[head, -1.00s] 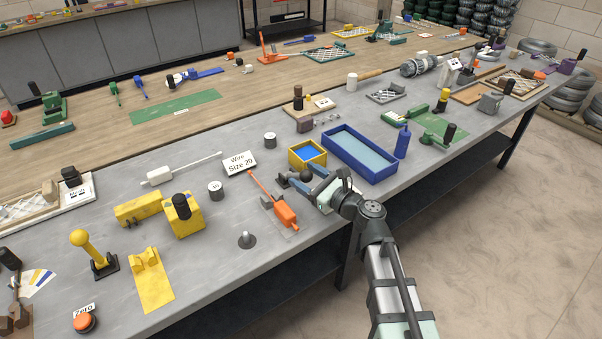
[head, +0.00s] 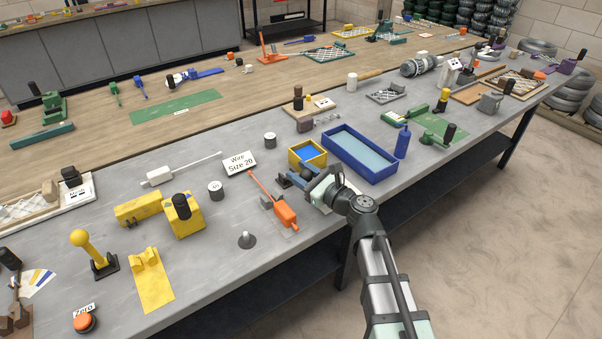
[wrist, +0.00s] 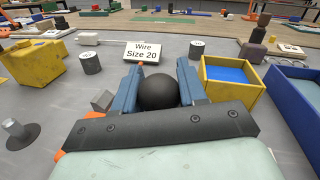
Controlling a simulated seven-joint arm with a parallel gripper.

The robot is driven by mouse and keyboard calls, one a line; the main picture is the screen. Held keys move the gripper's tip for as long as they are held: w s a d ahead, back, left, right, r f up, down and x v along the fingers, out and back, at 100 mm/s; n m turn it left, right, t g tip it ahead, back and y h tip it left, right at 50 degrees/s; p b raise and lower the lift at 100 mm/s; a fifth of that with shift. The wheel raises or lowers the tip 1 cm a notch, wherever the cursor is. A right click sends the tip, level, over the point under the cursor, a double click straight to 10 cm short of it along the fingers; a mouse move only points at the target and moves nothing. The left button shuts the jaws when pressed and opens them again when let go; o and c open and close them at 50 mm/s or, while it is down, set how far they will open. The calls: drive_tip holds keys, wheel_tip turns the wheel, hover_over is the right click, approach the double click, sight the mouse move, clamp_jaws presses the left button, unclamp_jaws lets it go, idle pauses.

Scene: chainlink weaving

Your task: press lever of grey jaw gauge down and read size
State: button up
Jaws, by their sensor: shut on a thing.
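My gripper (head: 298,180) is low over the front part of the grey bench. In the wrist view its two blue fingers (wrist: 158,92) are closed around a round black knob (wrist: 158,93), likely the lever end of the grey jaw gauge. A small grey block (wrist: 103,100) shows just left of the fingers, and a dark grey part (head: 282,181) shows beside them in the head view. The rest of the gauge is hidden by my gripper, so I cannot tell the lever's angle. A white sign (wrist: 143,53) reads "Wire Size 20"; it also stands behind the gripper in the head view (head: 238,163).
An orange-handled tool (head: 286,213) lies close to the left of my gripper. A yellow box with a blue inside (head: 307,162) and a larger blue tray (head: 375,172) stand close behind and right.

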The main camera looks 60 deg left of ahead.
clamp_jaws()
drive_tip(key=shift+r, duration=0.1)
drive_tip(key=shift+a+r+t+h, duration=0.3)
drive_tip(key=shift+a+r+h, duration=0.5)
drive_tip(key=shift+h, duration=0.3)
drive_tip(key=shift+a+r+m+h, duration=0.3)
drive_tip(key=shift+a+r+h, duration=0.15)
drive_tip(key=shift+a+h, duration=0.45)
drive_tip(key=a+h, duration=0.2)
drive_tip(key=a+r+h, duration=0.1)
drive_tip(key=h, duration=0.1)
drive_tip(key=shift+w+a+m+t, duration=0.1)
drive_tip(key=shift+a+m+t, duration=0.2)
drive_tip(key=shift+a, duration=0.1)
drive_tip(key=shift+a+h, duration=0.35)
drive_tip(key=shift+h, duration=0.25)
drive_tip(key=shift+a+f, duration=0.1)
drive_tip(key=shift+a, duration=0.35)
